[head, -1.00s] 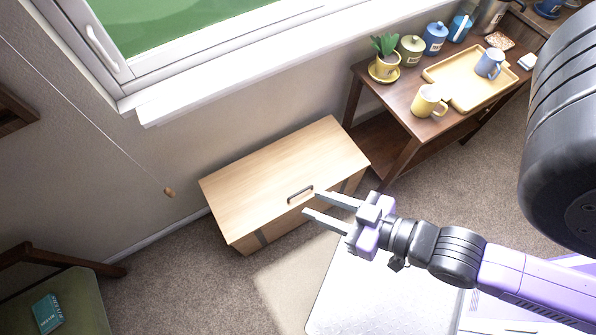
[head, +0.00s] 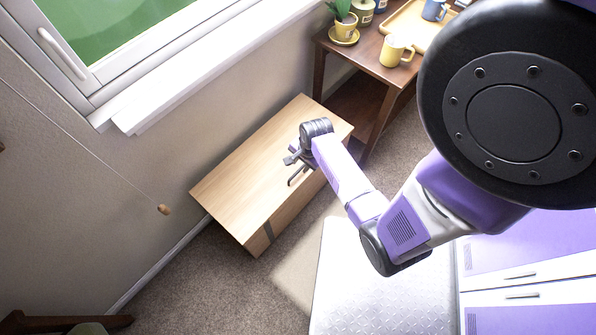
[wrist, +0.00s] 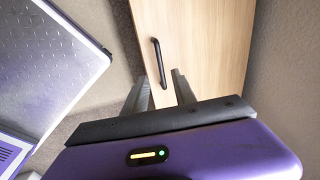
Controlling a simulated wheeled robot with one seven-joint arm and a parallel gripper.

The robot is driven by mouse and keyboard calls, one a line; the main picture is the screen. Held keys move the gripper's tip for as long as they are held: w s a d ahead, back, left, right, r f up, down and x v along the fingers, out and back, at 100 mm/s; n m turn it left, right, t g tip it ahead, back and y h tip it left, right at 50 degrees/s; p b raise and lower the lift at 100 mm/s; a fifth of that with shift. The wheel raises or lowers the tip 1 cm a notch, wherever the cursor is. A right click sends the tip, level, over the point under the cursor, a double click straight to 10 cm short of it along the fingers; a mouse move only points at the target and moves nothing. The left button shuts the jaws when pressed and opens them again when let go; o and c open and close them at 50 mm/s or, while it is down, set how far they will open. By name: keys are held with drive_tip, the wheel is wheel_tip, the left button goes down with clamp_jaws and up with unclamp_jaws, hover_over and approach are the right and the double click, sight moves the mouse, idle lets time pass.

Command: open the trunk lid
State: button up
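The trunk (head: 240,180) is a light wooden chest against the wall under the window. Its lid is down. In the wrist view the lid (wrist: 205,35) fills the upper middle, with a dark bar handle (wrist: 158,62) near its edge. My gripper (wrist: 161,76) is open, its two grey fingers apart and pointing at the lid. The handle's near end lies between the fingertips in that view; I cannot tell whether they touch it. In the head view my arm comes in from the right over the trunk's front edge and hides much of the gripper.
A dark wooden side table (head: 370,60) with a yellow mug (head: 395,50) and a tray (head: 412,25) stands right of the trunk. A window (head: 110,40) is above. A cord with a wooden knob (head: 164,209) hangs at left. Carpet (head: 210,285) is clear in front.

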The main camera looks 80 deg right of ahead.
sight(297, 172)
drive_tip(key=shift+d+b+x, duration=0.2)
drive_tip(key=shift+b+x, duration=0.8)
drive_tip(key=shift+x, duration=3)
drive_tip(key=shift+m, duration=0.3)
clamp_jaws()
